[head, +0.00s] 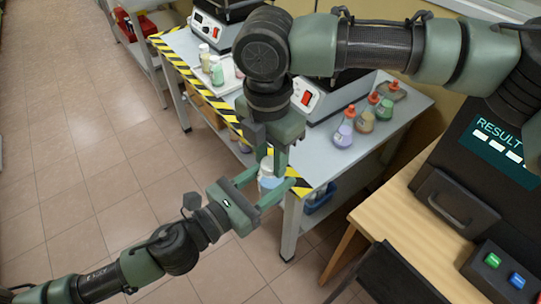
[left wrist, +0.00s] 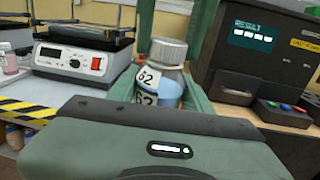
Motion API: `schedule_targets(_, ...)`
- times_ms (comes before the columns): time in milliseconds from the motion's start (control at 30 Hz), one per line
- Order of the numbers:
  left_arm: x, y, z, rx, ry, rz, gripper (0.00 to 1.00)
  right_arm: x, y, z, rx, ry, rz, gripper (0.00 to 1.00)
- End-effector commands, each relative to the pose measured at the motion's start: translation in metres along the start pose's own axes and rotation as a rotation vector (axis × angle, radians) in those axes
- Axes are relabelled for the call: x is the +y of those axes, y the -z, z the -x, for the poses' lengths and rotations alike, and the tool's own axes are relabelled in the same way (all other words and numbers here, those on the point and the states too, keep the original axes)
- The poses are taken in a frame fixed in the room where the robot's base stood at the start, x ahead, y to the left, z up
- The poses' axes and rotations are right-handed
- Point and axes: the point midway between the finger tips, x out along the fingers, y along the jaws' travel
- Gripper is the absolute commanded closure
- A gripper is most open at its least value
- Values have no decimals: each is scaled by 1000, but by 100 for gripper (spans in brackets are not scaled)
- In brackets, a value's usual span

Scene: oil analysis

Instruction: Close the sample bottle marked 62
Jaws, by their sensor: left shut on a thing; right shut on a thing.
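The sample bottle marked 62 (left wrist: 158,90) is clear with blue liquid and white labels. It stands upright between the fingers of my left gripper (head: 270,187), which is shut on it; in the head view the bottle (head: 267,183) is partly hidden by the grippers. A grey cap (left wrist: 168,50) sits at the bottle's mouth. My right gripper (head: 276,160) points down from above, and its fingers are shut on the cap, one on each side. I cannot tell how tightly the cap sits on the bottle.
The grey bench (head: 336,176) with a yellow-black striped edge is just behind the grippers. It carries several orange-topped bottles (head: 344,134) and hotplate-like devices (head: 318,100). A wooden table (head: 385,205) with a dark result machine (head: 500,205) stands at right. The floor at left is clear.

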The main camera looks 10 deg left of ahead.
Motion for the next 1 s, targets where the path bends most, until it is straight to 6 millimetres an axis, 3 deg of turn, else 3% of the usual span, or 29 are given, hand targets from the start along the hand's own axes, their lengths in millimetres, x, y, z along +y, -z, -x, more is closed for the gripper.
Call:
schedule_targets(600, -1, -1, 0, -2, 3, 0, 100, 1, 1, -1, 3, 1, -1374, 100)
schedule_targets(700, -1, -1, 0, -2, 3, 0, 100, 1, 1, -1, 3, 0, -1529, 100)
schedule_targets(833, -1, -1, 0, -2, 3, 0, 100, 1, 0, 0, 2, -2, -1515, 100)
schedule_targets(867, -1, -1, 0, -2, 3, 0, 100, 1, 0, 0, 2, -2, -1514, 64)
schedule_targets(933, -1, -1, 0, -2, 3, 0, 100, 1, 0, 0, 1, -2, -1514, 44)
schedule_targets(1000, -1, -1, 0, -2, 3, 0, 100, 1, 0, 0, 1, -1, -1513, 41)
